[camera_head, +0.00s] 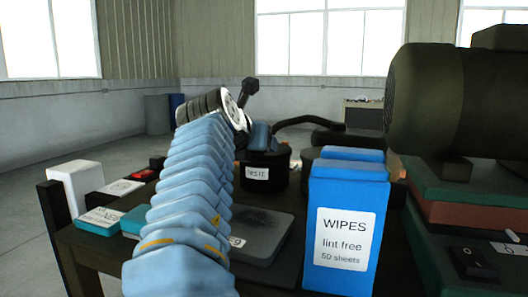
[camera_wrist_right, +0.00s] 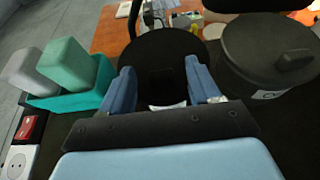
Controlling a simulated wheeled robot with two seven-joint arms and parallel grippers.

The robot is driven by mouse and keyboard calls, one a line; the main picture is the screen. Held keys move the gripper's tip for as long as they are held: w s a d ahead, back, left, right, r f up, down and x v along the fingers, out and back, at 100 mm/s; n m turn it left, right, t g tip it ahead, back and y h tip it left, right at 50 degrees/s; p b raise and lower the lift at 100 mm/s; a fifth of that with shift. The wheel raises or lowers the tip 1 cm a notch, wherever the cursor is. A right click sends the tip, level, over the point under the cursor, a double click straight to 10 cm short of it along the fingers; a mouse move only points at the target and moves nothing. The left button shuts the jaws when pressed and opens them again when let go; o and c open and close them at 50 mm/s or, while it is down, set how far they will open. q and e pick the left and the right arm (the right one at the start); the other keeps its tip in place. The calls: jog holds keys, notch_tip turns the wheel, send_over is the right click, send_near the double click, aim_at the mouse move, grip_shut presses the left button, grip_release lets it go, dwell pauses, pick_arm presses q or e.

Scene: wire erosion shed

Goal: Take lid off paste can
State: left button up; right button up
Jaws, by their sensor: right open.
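The black paste can (camera_head: 258,179), with a white label partly reading "PASTE", stands on the dark table behind the grey flat box. Its round dark top (camera_wrist_right: 150,45) shows in the right wrist view between and beyond my fingers; I cannot make out a separate lid edge. My right gripper (camera_head: 262,136) points down at the top of the can. In the right wrist view its two blue fingers (camera_wrist_right: 163,85) are apart, one on each side of the can's near top. Whether they touch it is unclear. My left gripper is not in view.
A blue wipes box (camera_head: 345,200) stands right of the can. A second lidded dark can (camera_wrist_right: 270,50) is close beside the paste can. A grey flat box (camera_head: 262,238) lies in front. A large dark machine (camera_head: 460,100) fills the right. A teal holder (camera_wrist_right: 85,90) stands left.

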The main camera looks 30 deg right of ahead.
jog(key=c, duration=1.1)
grip_shut()
jog(key=shift+r, duration=0.15)
